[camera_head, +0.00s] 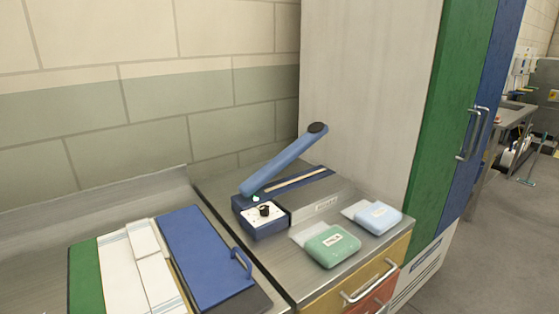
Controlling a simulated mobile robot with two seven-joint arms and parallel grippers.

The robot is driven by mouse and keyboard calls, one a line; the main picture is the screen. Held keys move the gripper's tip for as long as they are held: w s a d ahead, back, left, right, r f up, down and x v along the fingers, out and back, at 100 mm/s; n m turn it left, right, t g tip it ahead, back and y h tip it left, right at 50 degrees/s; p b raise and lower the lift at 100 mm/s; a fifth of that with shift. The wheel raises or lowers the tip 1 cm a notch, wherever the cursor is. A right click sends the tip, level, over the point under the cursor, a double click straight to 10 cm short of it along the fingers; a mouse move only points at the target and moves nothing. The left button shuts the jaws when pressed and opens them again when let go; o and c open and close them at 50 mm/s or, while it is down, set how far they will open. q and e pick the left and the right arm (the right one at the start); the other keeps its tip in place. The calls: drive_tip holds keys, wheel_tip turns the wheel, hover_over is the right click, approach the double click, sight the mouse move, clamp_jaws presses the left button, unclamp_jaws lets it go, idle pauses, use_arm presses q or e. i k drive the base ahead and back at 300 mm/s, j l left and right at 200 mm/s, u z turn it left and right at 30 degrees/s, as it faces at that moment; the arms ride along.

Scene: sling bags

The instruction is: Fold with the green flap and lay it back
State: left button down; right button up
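The green flap (86,277) lies flat at the left side of a folding board on the metal counter. White cloth (122,275) with thin blue stripes lies in overlapping layers between the green flap and a blue flap (200,255). The blue flap lies flat on the right side and has a blue handle (241,262) at its right edge. A dark strip of the board (250,302) shows below the blue flap. The lower end of the board is cut off by the picture edge. Neither of my grippers is in view.
A heat sealer (263,222) with its blue arm (285,160) raised stands on the adjoining counter. A green packet (332,246) and a light blue packet (378,216) lie to its right. A tall cabinet (370,90) stands behind. Bare counter (30,262) lies left of the board.

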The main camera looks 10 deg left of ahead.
sight(86, 292)
drive_tip(key=j+u, duration=0.1)
drive_tip(key=u, duration=0.75)
drive_tip(key=j+u, duration=0.15)
drive_tip(key=u, duration=0.65)
drive_tip(key=i, duration=0.05)
